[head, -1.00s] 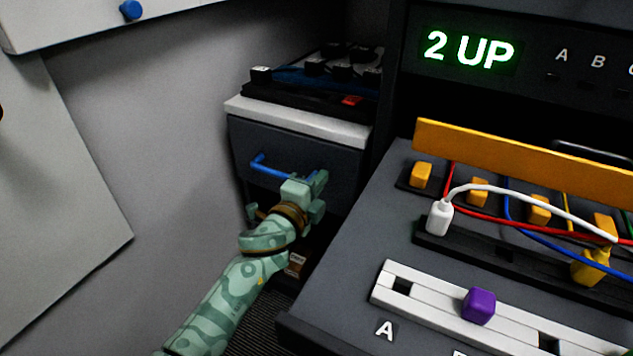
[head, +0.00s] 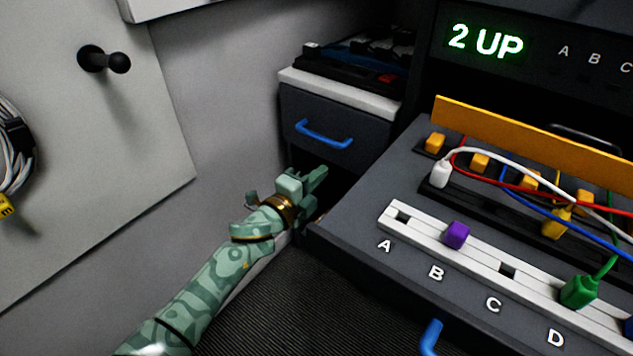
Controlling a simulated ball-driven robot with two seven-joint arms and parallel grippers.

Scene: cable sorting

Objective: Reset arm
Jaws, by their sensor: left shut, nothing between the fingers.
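My left arm comes in from the lower left of the head view. Its left gripper (head: 312,177) is shut and empty. It is in front of the dark opening under the drawer, below and apart from the blue drawer handle (head: 323,134). The dark drawer (head: 362,142) looks closed. My right gripper is not in view.
The console (head: 375,235) at right carries a white strip with a purple plug (head: 456,235) and a green plug (head: 579,291). A white plug (head: 440,174) and several cables sit behind. A black peg (head: 104,59) sticks out of the left panel. The ribbed floor (head: 290,310) is clear.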

